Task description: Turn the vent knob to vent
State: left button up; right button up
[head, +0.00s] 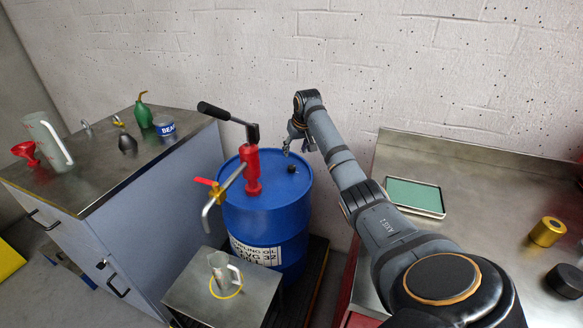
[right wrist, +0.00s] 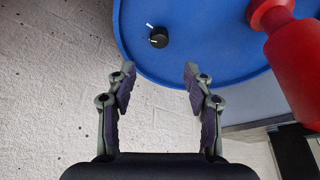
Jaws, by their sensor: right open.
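The vent knob (head: 292,169) is a small black knob on top of the blue drum (head: 262,222), near its right rim. In the right wrist view the knob (right wrist: 158,37) shows a white pointer mark, with another white mark on the drum lid beside it. My right gripper (head: 297,146) is above and behind the drum's right rim. In the right wrist view my right gripper (right wrist: 158,75) is open and empty, its fingers apart and short of the knob, not touching it. My left gripper is not in view.
A red hand pump (head: 250,172) with a black-gripped lever and spout rises from the drum left of the knob. A jug (head: 220,268) stands on a low stand in front. A cabinet (head: 70,190) is at left, a metal bench (head: 480,190) at right.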

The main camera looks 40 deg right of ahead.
aim_at(291, 166)
jog(key=b+x, duration=0.2)
jog(key=x, duration=0.8)
jog(key=shift+f, duration=0.2)
grip_shut()
